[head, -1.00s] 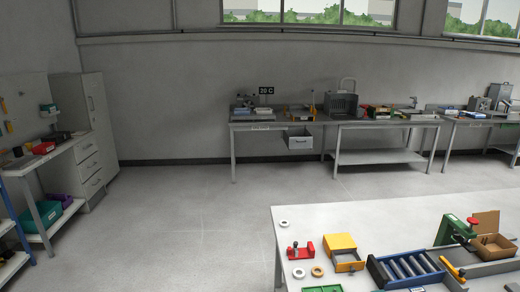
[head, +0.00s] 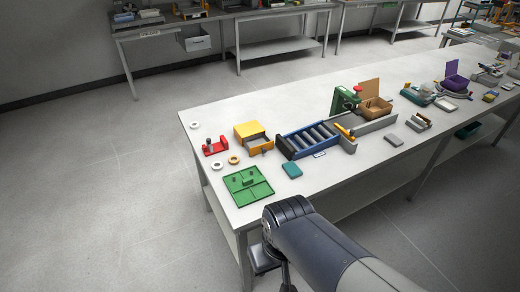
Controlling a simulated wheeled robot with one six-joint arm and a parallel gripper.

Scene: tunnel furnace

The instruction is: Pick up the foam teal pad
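A small teal pad (head: 292,170) lies flat on the white table (head: 228,191). It sits in front of a blue-framed roller tray (head: 285,149) and to the right of a green divided tray (head: 233,194). My arm shows large at the bottom of the head view, in front of the table's near edge. My gripper (head: 264,262) shows only as a dark part at the arm's end, low by the table's front edge. It is apart from the pad, and its fingers cannot be made out.
A yellow box (head: 250,131), a red fixture (head: 214,146) and two rings stand left of the roller tray. A green press (head: 344,101) and a cardboard box (head: 376,108) stand behind it. The tabletop right of the pad is mostly clear. Open floor lies to the left.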

